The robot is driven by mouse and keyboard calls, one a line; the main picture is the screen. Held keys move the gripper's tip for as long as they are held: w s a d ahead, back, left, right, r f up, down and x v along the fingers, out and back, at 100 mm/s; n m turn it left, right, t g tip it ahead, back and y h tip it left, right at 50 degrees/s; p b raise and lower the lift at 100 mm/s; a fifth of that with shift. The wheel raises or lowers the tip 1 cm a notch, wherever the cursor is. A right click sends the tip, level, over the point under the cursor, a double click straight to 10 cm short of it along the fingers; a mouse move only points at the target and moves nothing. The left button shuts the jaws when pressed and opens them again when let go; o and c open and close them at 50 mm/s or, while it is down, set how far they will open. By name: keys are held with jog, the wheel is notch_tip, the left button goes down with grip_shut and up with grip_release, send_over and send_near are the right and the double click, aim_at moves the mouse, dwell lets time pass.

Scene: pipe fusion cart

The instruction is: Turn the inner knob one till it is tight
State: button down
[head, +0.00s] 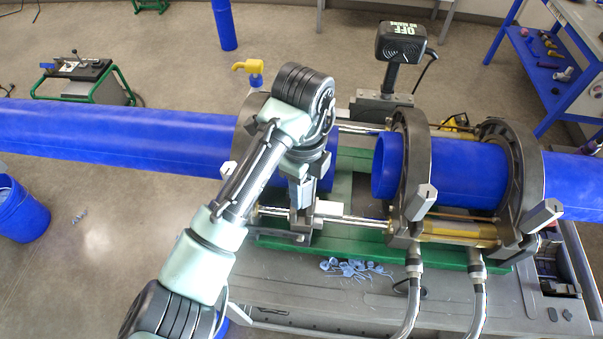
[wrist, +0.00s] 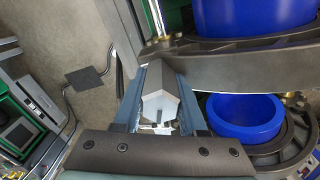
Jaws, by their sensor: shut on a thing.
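In the wrist view, a grey faceted knob (wrist: 162,92) with a pale end face sits between the two fingers of my gripper (wrist: 160,100). The fingers are shut on its sides. The knob stands beside a dark clamp ring (wrist: 215,72). In the head view my gripper (head: 302,192) reaches down at the left clamps of the fusion cart, and my arm hides the knob there. Other grey knobs show on the left outer clamp (head: 228,170), the right inner clamp (head: 420,202) and the right outer clamp (head: 540,215).
A long blue pipe (head: 110,137) lies in the left clamps and a second blue pipe (head: 460,170) in the right ones, with a gap between. A black heater or facer handle (head: 400,42) stands behind. Blue shavings (head: 352,268) lie on the cart's front deck.

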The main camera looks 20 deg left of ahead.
jog(key=shift+m, duration=0.4)
jog(key=shift+m+b, duration=0.4)
jog(key=shift+m, duration=1.1)
jog(key=shift+r+m+b, duration=0.1)
jog(key=shift+m+b, duration=0.4)
jog(key=shift+m, duration=1)
jog(key=shift+w+m+b, duration=0.1)
jog(key=shift+m+b, duration=0.35)
jog(key=shift+m, duration=1.05)
